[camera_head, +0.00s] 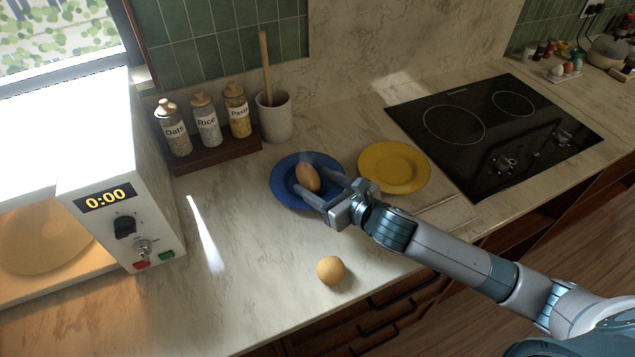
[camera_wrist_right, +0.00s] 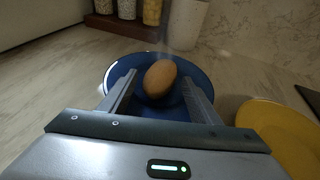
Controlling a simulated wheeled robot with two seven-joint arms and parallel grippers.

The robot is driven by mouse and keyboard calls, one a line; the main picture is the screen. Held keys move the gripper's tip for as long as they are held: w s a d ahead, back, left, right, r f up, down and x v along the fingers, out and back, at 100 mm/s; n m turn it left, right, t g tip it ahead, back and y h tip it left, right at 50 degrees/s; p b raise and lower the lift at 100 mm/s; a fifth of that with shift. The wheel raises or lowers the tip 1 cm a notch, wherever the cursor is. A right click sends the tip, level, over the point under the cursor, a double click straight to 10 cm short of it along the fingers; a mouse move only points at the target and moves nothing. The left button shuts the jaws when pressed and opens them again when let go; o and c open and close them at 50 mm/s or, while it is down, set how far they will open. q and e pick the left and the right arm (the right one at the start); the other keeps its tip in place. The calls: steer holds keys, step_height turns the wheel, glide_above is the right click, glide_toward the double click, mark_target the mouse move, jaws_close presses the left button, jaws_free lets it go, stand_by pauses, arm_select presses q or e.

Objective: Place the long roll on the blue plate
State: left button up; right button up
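The long roll (camera_head: 307,177) is brown and oval and appears to lie on the blue plate (camera_head: 281,193). The wrist view also shows the roll (camera_wrist_right: 160,78) over the blue plate (camera_wrist_right: 116,73). My right gripper (camera_head: 314,180) reaches over the plate from the right. Its fingers are spread to either side of the roll, with gaps visible in the wrist view, so it is open. My left gripper is in neither view.
A yellow plate (camera_head: 394,167) sits right of the blue one. A round roll (camera_head: 331,270) lies on the counter in front. A microwave (camera_head: 120,225) is at left; jars (camera_head: 207,122) and a utensil crock (camera_head: 274,118) stand behind. A black cooktop (camera_head: 490,130) is at right.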

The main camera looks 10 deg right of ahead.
steer(key=shift+r, duration=0.15)
steer(key=shift+s+d, duration=0.25)
steer(key=shift+s, duration=0.2)
steer(key=b+v, duration=0.2)
steer(key=v, duration=0.8)
steer(key=shift+s+d+r+b, duration=0.1)
steer(key=shift+s+r+b, duration=0.15)
steer(key=shift+b, duration=0.15)
steer(key=shift+s+d, duration=0.1)
steer(key=shift+s, duration=0.05)
steer(key=shift+r, duration=0.1)
